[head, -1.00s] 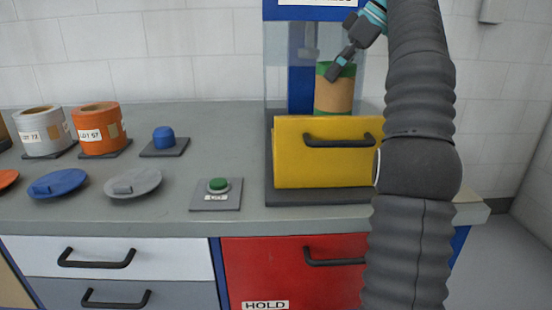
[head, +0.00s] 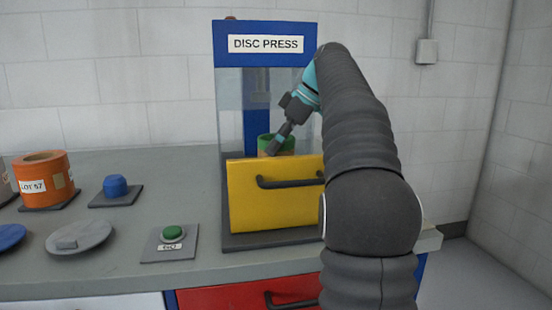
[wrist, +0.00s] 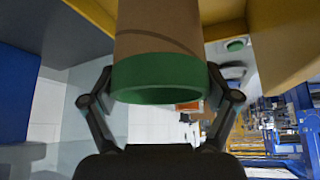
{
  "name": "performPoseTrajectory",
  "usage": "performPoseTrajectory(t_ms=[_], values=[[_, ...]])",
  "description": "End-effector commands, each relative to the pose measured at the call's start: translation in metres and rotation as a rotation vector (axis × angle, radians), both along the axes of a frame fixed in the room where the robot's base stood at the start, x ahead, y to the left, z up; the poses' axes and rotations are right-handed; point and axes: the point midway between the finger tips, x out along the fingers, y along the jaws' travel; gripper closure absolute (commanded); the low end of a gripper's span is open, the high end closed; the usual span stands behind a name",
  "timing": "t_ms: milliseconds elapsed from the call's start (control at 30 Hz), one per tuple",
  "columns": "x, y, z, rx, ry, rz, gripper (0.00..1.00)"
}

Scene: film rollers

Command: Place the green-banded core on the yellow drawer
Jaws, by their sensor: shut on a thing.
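The green-banded core (head: 265,143), a tan tube with green ends, is upright at the yellow drawer (head: 252,206) of the disc press. In the head view only its top part shows above the drawer front, which hides its lower part. My gripper (head: 275,148) reaches down to the core's rim from the right. In the wrist view, the fingers stand on both sides of the core's green band (wrist: 158,77), shut on it. Whether the core's bottom touches the drawer floor is hidden.
The blue-framed disc press (head: 224,46) has clear side panels around the core. A green button (head: 172,233) sits on a plate at left. A grey lid (head: 80,238), a blue knob (head: 115,185) and an orange roll (head: 43,183) lie further left. Bare worktop lies between them.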

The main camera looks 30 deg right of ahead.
Motion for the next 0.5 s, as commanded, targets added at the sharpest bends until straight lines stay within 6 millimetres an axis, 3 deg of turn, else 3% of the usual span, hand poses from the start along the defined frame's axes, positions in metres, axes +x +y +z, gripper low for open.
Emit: performPoseTrajectory(t_ms=[167,500], values=[[-0.001,0.0,-0.025,0.0,0.002,0.0,0.53],[0.0,0.0,-0.027,0.0,0.0,-0.001,0.53]])
